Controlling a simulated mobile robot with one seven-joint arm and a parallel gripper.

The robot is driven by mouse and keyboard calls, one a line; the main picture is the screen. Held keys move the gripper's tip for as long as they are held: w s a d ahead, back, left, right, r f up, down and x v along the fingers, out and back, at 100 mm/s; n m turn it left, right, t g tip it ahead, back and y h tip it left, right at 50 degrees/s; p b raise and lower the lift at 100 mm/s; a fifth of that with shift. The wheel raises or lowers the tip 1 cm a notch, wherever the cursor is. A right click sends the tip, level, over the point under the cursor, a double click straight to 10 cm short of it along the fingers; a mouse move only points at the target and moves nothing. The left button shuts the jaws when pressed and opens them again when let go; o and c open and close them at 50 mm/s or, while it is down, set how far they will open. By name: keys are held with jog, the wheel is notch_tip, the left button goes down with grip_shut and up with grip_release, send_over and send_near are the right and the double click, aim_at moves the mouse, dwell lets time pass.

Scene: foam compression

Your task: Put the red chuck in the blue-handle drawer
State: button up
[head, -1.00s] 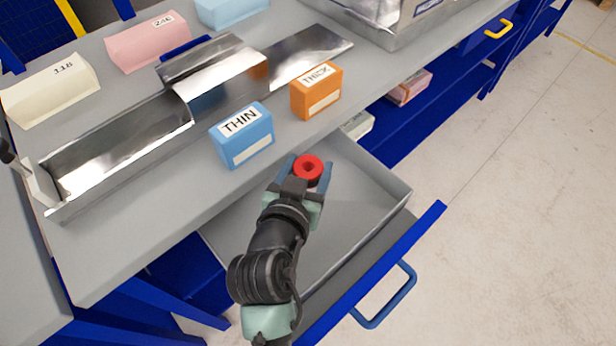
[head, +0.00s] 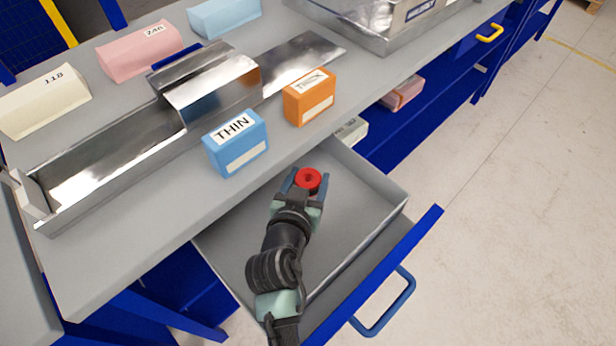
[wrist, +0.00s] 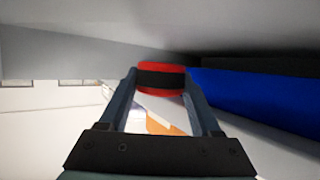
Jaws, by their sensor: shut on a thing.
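The red chuck (head: 308,180) is a short round piece with a hole in its top. My gripper (head: 307,184) is shut on it, a finger on either side. In the wrist view the chuck (wrist: 161,78) shows red edges and a dark middle band between the fingertips (wrist: 160,84). The blue-handle drawer (head: 352,205) is pulled open, and its blue handle (head: 388,306) is at the lower right. In the head view the gripper and chuck are over the drawer's grey interior. I cannot tell how high above its floor the chuck is.
A grey worktop (head: 120,245) lies behind and left of the drawer. A blue THIN box (head: 236,143) and an orange THICK box (head: 310,97) stand near its front edge. A metal channel (head: 110,155) lies behind them. Another drawer has a yellow handle (head: 489,32).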

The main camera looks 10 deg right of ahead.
jog(key=shift+f, duration=0.1)
jog(key=shift+f+b, duration=0.5)
jog(key=shift+b, duration=0.1)
jog(key=o, duration=1.4)
jog(key=shift+s+f, duration=0.1)
jog(key=shift+f, duration=0.05)
